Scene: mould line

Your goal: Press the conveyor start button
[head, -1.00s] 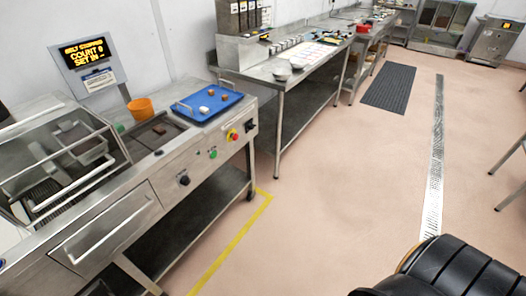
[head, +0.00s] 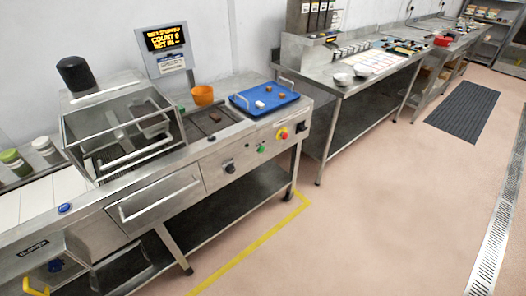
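A small green button (head: 261,149) is on the front panel of the steel conveyor machine (head: 215,173). To its right is a red mushroom button (head: 283,134) on a yellow plate, and to its left a black knob (head: 230,168). A blue button (head: 65,208) sits on the machine's left part. I cannot read labels on any of them. The display (head: 164,38) above the machine seems to read belt stopped, count 0. Neither of my grippers is in view.
A blue tray (head: 240,104) with several small pieces and an orange cup (head: 203,95) stand on the machine. A steel bench (head: 350,92) runs along the wall to the right. The floor (head: 385,215) in front is open, with a yellow line and a dark mat (head: 463,111).

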